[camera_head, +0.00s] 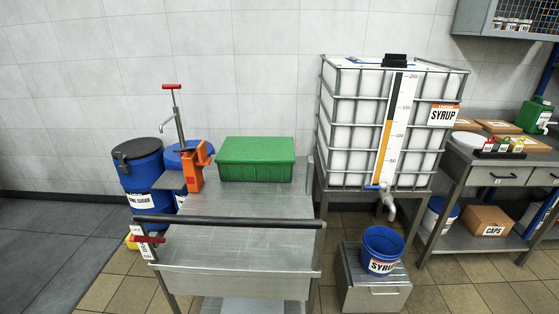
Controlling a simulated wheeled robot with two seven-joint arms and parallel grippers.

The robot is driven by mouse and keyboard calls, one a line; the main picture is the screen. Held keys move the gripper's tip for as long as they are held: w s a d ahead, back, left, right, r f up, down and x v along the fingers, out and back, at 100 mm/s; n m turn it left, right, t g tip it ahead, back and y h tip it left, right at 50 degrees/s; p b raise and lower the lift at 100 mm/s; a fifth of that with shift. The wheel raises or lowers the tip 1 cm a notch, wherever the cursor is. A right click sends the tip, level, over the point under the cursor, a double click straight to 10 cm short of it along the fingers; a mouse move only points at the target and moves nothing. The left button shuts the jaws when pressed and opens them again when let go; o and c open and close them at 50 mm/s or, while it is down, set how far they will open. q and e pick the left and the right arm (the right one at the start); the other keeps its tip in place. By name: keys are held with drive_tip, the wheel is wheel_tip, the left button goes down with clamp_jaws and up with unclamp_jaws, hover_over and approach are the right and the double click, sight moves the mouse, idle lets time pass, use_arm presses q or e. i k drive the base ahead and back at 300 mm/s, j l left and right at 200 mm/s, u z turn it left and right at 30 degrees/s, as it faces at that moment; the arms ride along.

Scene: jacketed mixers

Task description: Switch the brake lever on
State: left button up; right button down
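A grey metal cart (235,215) with a dark push bar (242,222) stands in the middle foreground. A small red lever (150,239), which looks like the brake lever, sits at the cart's near left corner, below the left end of the bar. A white label (144,249) with dark vertical lettering is beside it, too small to read. The lever appears roughly level. I cannot tell its on or off setting. Neither of my grippers shows in this view.
A green box (256,159) and an orange device (196,166) stand on the cart. Blue drums (141,176) are behind its left side. A syrup tank (358,125) and blue bucket (382,250) stand right. Floor left of the cart (60,240) is clear.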

sight(133, 239)
drive_tip(key=i+j+u, duration=0.3)
drive_tip(key=u, duration=0.15)
drive_tip(key=i+j+u, duration=0.15)
drive_tip(key=i+u, duration=0.35)
